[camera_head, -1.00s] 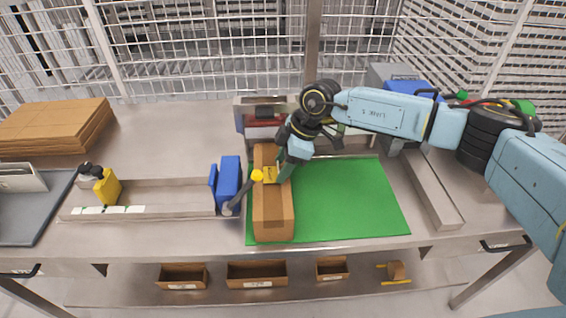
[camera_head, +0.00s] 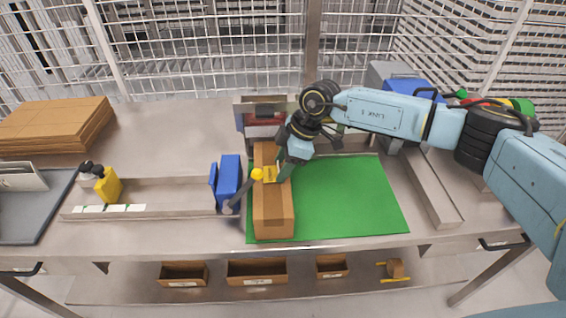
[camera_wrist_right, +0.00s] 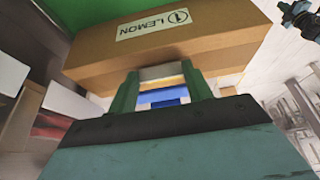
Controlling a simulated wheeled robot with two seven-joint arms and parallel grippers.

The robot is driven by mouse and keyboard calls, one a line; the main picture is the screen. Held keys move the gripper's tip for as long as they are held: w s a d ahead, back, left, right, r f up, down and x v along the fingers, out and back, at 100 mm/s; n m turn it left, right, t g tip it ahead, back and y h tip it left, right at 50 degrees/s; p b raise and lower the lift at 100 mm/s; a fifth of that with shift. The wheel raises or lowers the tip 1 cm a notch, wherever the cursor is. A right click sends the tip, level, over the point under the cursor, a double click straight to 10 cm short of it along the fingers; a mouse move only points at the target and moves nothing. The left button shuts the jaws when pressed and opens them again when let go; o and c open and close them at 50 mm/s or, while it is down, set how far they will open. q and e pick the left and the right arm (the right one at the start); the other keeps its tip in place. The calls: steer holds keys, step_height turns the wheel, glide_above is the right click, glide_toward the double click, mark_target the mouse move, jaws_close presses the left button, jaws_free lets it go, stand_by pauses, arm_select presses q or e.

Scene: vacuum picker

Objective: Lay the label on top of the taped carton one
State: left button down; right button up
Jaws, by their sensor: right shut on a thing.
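A long brown carton (camera_head: 273,220) lies on the green mat (camera_head: 350,200). In the wrist view the carton (camera_wrist_right: 210,45) has a white sticker (camera_wrist_right: 152,25) reading "1 LEMON" on one face. My right gripper (camera_head: 281,173) is low at the carton's middle, shut on a picker tool with a yellow bulb (camera_head: 256,174) and a slim grey rod slanting down left. The rod's tip is beside the blue block; I cannot tell whether it carries a label. White label-like strips (camera_head: 108,209) lie along the front of the left tray. My left gripper is out of view.
A blue block (camera_head: 229,180) stands left of the carton. A yellow, black-topped object (camera_head: 107,185) sits farther left. Flat cardboard (camera_head: 50,125) is stacked at the back left. A metal rail (camera_head: 432,195) borders the mat's right. The mat's right part is clear.

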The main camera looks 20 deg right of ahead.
steer(key=shift+f, duration=0.15)
steer(key=o, duration=0.8)
steer(key=o, duration=0.6)
stand_by(0.5)
step_height(320, 180, up, 8)
steer(key=p, duration=0.8)
stand_by(0.4)
